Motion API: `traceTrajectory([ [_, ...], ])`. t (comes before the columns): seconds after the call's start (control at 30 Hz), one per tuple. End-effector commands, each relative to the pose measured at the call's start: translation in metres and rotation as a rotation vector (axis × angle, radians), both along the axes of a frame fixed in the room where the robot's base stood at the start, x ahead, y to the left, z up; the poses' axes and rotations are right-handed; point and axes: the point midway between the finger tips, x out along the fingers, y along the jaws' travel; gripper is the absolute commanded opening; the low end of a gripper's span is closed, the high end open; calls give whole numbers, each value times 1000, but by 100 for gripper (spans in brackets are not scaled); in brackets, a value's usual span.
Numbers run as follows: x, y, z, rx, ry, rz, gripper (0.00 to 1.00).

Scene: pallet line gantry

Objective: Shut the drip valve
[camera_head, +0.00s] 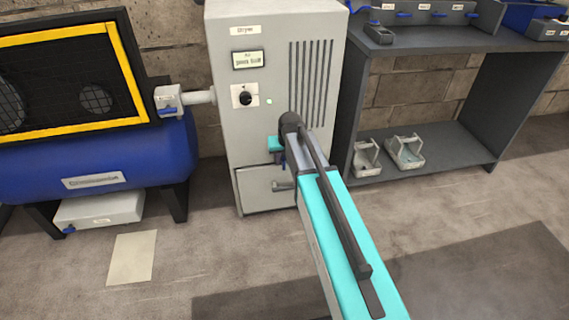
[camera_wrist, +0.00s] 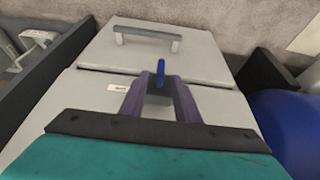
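A small blue lever (camera_wrist: 160,72) shows on the front of the grey dryer cabinet (camera_head: 225,95), just above its lower door. I take it to be the drip valve; a small label (camera_wrist: 118,88) beside it is too blurred to read. In the wrist view the lever lies lengthwise, pointing toward the door. My gripper (camera_wrist: 159,82) is at the lever, with one dark finger on each side of it and a gap between them. Whether a finger touches it I cannot tell. In the head view my arm and gripper (camera_head: 277,148) hide most of the lever.
The cabinet's lower door (camera_head: 262,188) has a bar handle (camera_head: 283,186) close below my gripper. A blue tank (camera_head: 110,150) and a pipe valve (camera_head: 168,99) stand to the left. A dark shelf bench (camera_head: 445,45) stands to the right.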

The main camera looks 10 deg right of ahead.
Motion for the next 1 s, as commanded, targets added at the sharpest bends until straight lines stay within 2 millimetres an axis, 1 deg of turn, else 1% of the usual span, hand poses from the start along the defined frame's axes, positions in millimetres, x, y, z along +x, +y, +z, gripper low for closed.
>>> traceTrajectory([
  [0.03,4,0,-7,0,0,0,29],
  [0.2,8,0,-19,0,0,0,29],
  [0.33,9,0,-22,0,0,0,29],
  [0.6,9,0,-22,0,0,0,29],
  [0.77,9,0,-22,0,0,0,2],
  [0.8,9,0,-22,0,0,0,0],
  [1.0,9,0,-22,-2,0,-1,0],
])
